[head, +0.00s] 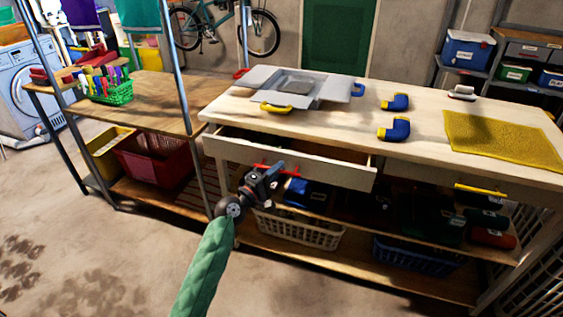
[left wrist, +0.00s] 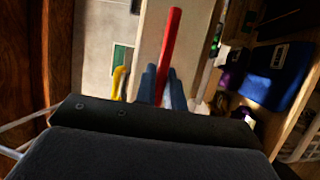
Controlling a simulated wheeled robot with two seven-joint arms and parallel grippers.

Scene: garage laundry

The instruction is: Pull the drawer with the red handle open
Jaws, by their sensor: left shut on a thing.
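The drawer (head: 300,162) with the red handle (head: 262,167) is on the left side of the workbench front. It stands partly pulled out, and its dark inside shows behind the front panel. My left gripper (head: 268,174) is at the handle. In the left wrist view the red handle (left wrist: 171,50) runs between the two blue-grey fingertips (left wrist: 162,85), which are shut on it. My right gripper is not in view.
The bench top (head: 370,147) holds a grey case, blue and yellow pieces and a yellow mat (head: 500,140). A second drawer with a yellow handle (head: 481,191) is at the right. Baskets (head: 300,230) fill the lower shelf. The floor in front is clear.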

